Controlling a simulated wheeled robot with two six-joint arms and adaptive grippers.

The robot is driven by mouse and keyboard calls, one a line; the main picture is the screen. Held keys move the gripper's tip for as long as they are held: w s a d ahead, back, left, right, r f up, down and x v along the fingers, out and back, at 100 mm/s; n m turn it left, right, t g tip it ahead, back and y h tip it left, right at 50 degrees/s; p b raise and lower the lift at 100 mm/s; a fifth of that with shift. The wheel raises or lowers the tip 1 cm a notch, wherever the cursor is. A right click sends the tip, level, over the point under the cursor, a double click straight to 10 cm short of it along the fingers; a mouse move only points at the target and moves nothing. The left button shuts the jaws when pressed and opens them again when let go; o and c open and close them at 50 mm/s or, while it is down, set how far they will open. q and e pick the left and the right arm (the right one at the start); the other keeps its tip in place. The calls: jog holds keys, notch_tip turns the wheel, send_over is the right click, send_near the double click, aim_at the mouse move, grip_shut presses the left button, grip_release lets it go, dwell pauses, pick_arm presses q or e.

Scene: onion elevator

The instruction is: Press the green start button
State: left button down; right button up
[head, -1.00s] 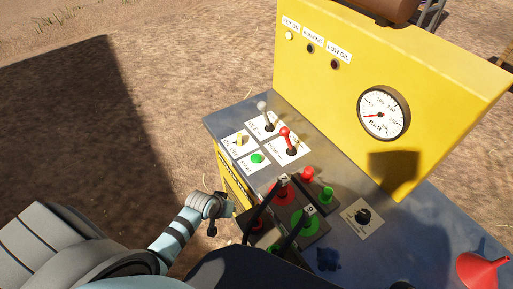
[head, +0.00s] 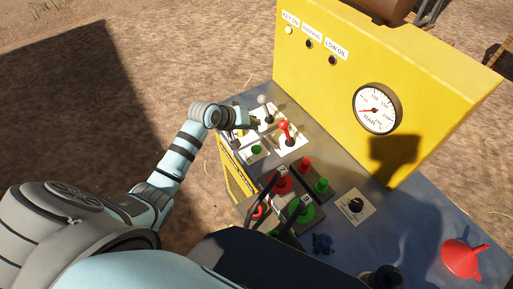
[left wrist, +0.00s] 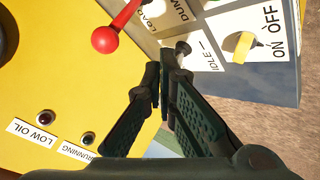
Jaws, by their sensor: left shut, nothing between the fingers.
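The green start button (head: 257,149) sits on a white label near the left end of the control panel (head: 345,235) in the head view. My left gripper (head: 248,120) is shut and empty, above the panel just behind the button in the picture. In the left wrist view the shut fingers (left wrist: 163,72) point at the grey-knobbed idle lever (left wrist: 183,48); whether they touch it I cannot tell. The yellow on/off switch (left wrist: 240,46) is to their right. The start button does not show in that view. My right gripper is not in view.
A red-knobbed lever (head: 284,127) stands right of the gripper. A yellow upright panel (head: 340,95) with a pressure gauge (head: 375,108) rises behind. A red funnel (head: 463,259) is at the right.

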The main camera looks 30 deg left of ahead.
pick_arm(q)
jog(key=f, duration=0.1)
jog(key=b, duration=0.5)
send_over(254, 147)
notch_tip(254, 147, down, 6)
jog(key=shift+f, duration=0.2)
jog(key=shift+f+b, duration=0.3)
jog(key=shift+f, duration=0.5)
dwell(0.3)
jog(key=shift+f, duration=0.35)
jog(key=shift+f+b, duration=0.4)
jog(key=shift+f, duration=0.2)
dwell(0.6)
jog(key=shift+r, duration=0.1)
jog(key=shift+r+p, duration=1)
jog(key=shift+p, duration=0.2)
